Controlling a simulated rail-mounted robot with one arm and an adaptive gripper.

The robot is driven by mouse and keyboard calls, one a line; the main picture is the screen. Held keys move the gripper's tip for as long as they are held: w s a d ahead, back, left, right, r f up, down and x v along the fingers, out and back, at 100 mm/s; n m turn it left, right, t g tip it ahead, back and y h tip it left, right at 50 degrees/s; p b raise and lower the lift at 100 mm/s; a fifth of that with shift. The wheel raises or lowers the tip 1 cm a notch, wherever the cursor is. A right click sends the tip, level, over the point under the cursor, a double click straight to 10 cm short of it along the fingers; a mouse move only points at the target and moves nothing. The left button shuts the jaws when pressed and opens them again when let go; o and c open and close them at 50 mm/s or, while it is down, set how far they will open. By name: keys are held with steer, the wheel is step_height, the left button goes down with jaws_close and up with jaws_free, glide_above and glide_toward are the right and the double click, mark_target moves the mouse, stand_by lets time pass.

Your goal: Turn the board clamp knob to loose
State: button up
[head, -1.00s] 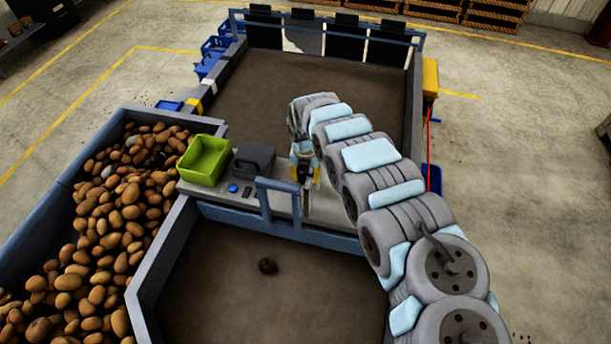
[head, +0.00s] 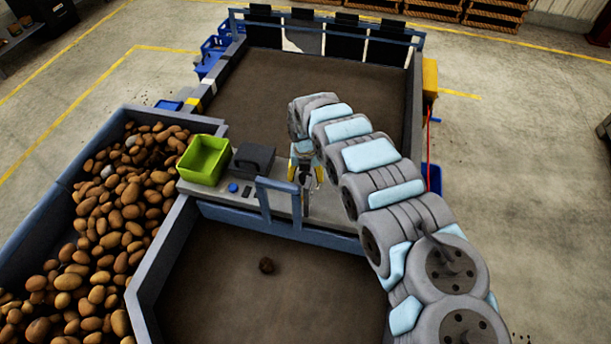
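My gripper (head: 306,186) points down over the right part of the grey shelf, just behind the blue upright frame (head: 278,200). Its fingers are small and partly hidden, so I cannot tell whether they are open or shut. I cannot make out the board clamp knob at the gripper; the gripper and my arm may cover it. A small blue round piece (head: 233,187) lies on the shelf left of the frame, apart from my gripper; I cannot tell what it is.
A green bin (head: 204,160) and a dark grey box (head: 254,160) stand on the shelf (head: 212,193) left of my gripper. Potatoes (head: 110,230) fill the left trough. The rear belt (head: 315,90) is mostly bare.

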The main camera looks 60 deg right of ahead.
steer(key=shift+r, duration=0.1)
step_height(320, 180, up, 12)
stand_by(0.8)
stand_by(0.5)
